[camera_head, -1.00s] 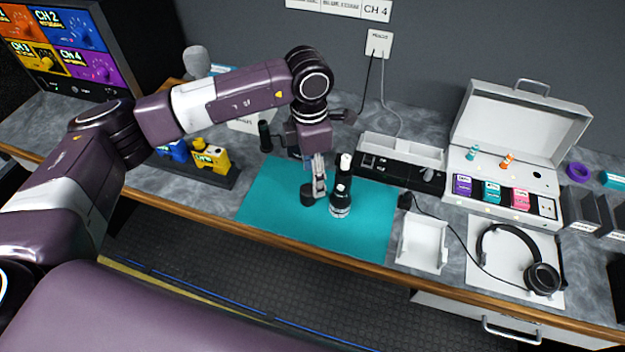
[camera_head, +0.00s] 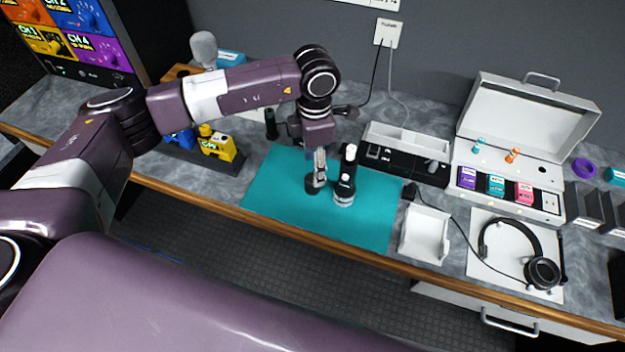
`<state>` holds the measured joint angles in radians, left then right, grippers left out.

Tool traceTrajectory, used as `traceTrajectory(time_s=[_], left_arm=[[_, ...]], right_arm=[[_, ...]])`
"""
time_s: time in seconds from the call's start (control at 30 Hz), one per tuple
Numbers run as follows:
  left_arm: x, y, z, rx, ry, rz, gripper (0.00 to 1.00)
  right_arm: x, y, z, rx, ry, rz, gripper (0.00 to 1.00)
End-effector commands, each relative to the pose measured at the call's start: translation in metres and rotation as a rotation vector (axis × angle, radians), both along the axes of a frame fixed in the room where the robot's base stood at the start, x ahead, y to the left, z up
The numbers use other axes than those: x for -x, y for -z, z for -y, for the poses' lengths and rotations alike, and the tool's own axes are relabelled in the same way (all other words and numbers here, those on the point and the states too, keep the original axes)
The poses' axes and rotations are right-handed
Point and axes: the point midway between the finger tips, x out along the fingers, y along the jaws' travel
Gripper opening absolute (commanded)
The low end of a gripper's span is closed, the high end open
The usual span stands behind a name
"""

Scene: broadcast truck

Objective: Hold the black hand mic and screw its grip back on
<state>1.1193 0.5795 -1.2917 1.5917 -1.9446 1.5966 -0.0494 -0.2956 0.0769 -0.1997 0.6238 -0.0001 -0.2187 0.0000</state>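A black hand mic body (camera_head: 346,180) stands upright on the teal mat (camera_head: 270,190), with a pale tip at its top and a silver band near its base. A short dark round piece (camera_head: 312,187) is just left of it, at my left gripper's fingertips; I cannot tell whether it is the grip. My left gripper (camera_head: 319,176) points down over the mat, close to the left side of the mic. Its fingers look close together, but they are too small to tell whether they hold the dark piece. My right gripper is not in view.
Blue and yellow blocks in a dark rack (camera_head: 228,166) stand left of the mat. A white tray (camera_head: 425,235), a headset (camera_head: 542,272) with its cable, and an open white case (camera_head: 525,115) lie to the right. The front half of the mat is clear.

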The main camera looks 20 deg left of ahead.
Motion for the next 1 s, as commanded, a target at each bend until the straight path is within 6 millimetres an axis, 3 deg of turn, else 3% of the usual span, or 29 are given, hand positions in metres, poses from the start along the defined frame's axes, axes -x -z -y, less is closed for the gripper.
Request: traceTrajectory(time_s=[0.27, 0.43, 0.8, 1.0], left_arm=[[0.006, 0.025, 0.000, -0.001, 0.000, -0.006, 0.49], [0.005, 0.047, 0.001, -0.001, -0.001, -0.003, 0.49], [0.005, 0.052, 0.001, 0.000, 0.000, 0.000, 0.49], [0.005, 0.052, 0.000, 0.000, 0.000, 0.000, 0.30]], right_arm=[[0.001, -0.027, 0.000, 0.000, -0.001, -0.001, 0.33], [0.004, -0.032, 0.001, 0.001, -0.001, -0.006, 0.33], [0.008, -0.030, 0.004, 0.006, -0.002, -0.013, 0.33], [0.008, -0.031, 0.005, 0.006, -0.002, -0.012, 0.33]])
